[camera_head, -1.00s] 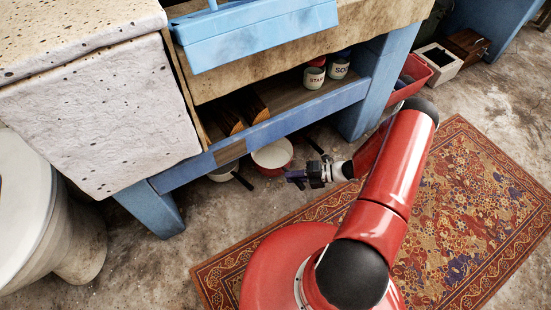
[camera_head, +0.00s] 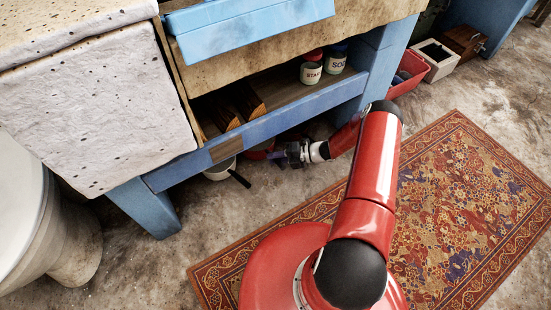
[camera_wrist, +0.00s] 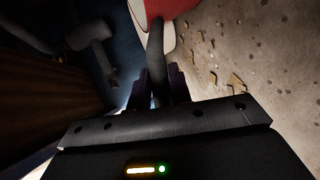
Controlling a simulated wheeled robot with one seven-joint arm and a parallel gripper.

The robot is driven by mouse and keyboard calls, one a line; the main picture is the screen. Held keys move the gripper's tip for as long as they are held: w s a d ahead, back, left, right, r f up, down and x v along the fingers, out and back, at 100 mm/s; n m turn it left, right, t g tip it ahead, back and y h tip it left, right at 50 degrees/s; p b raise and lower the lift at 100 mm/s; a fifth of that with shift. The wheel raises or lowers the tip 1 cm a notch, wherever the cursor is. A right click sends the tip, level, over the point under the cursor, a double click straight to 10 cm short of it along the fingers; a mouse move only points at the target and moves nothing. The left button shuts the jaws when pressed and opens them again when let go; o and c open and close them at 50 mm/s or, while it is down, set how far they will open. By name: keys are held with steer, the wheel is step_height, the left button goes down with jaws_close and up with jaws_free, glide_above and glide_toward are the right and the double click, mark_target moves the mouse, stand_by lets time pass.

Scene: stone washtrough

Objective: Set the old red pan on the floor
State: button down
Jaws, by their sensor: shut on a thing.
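The old red pan (camera_head: 260,153) is under the low blue shelf in the head view, mostly hidden by the shelf and my gripper. Its red side (camera_wrist: 158,9) shows at the top of the wrist view, with a pale part beside it. My gripper (camera_head: 281,155) is low beside the pan. In the wrist view its purple fingers (camera_wrist: 160,84) are shut on the pan's dark handle (camera_wrist: 155,45), which runs up to the red body. I cannot tell whether the pan touches the floor (camera_head: 225,215).
A pale pan (camera_head: 220,171) with a black handle stands close to the left. The blue shelf (camera_head: 285,122) is just above, with labelled tins (camera_head: 312,70). A patterned rug (camera_head: 450,210) lies right. Bare floor lies between rug and shelf.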

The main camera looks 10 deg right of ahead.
steer(key=shift+f, duration=0.15)
steer(key=c, duration=1.3)
jaws_free()
steer(key=shift+r, duration=0.35)
steer(key=v, duration=1.2)
steer(key=shift+f, duration=0.2)
